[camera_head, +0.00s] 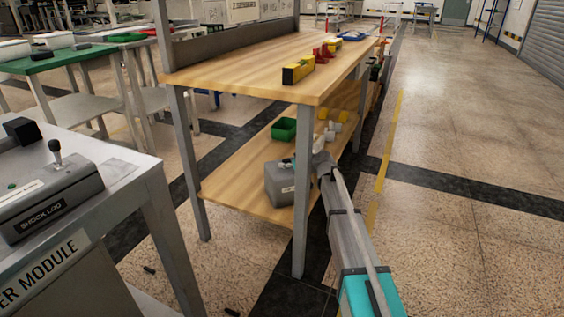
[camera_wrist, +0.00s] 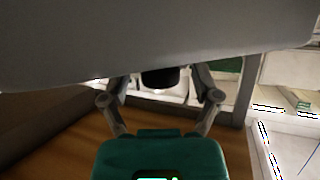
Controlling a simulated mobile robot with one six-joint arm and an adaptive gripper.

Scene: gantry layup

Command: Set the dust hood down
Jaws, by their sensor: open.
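A grey box with a small label, which looks like the dust hood (camera_head: 287,186), appears to rest on the wooden lower shelf (camera_head: 243,190) of the workbench. My gripper (camera_wrist: 160,88) is open, with its two fingers spread in the wrist view. A dark round part (camera_wrist: 160,77) shows between the fingers, and I cannot tell what it belongs to. A large smooth grey surface (camera_wrist: 150,40) fills the top of the wrist view, probably the hood close by. In the head view my arm reaches to the hood's upper right side; the fingertips are hard to make out and contact is unclear.
A green bin (camera_head: 284,130) and several small white and yellow items stand further back on the shelf. A bench leg (camera_head: 301,220) stands in front. The benchtop (camera_head: 245,70) overhangs the shelf. A grey shock log unit (camera_head: 50,190) is at left; floor is clear at right.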

